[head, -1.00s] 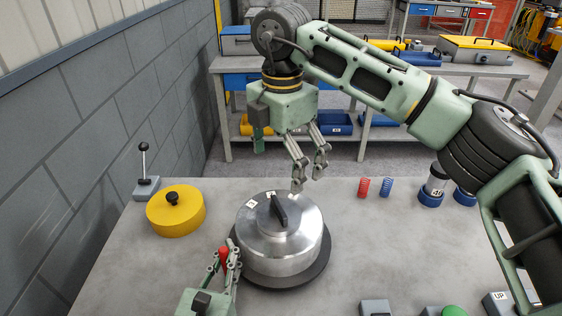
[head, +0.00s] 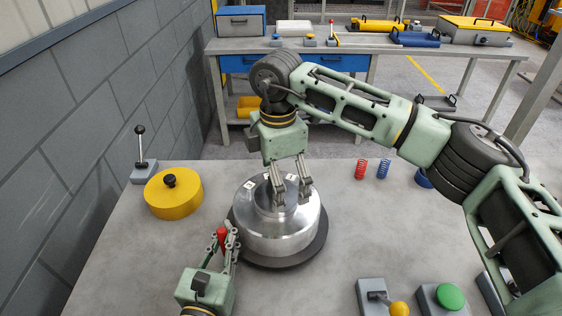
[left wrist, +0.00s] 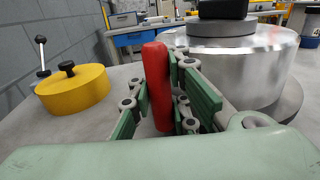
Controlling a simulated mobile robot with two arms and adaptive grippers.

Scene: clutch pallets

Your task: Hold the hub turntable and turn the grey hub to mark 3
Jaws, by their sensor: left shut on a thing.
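The grey metal hub (head: 285,238) sits on the dark round turntable (head: 290,261) near the middle of the bench. Small white marks (head: 250,185) show on its far top edge; their numbers are too small to read. My left gripper (head: 222,240) is shut on the upright red handle (head: 222,234) at the turntable's left edge; the handle shows large in the left wrist view (left wrist: 157,85). My right gripper (head: 291,196) is low over the hub's top, fingers visibly apart. The hub's black grip is hidden by it in the head view.
A yellow round cover (head: 174,196) and a lever (head: 142,150) stand at the left. A yellow-knobbed lever (head: 398,308) and a green button (head: 450,297) are at front right. Bench right of the hub is clear.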

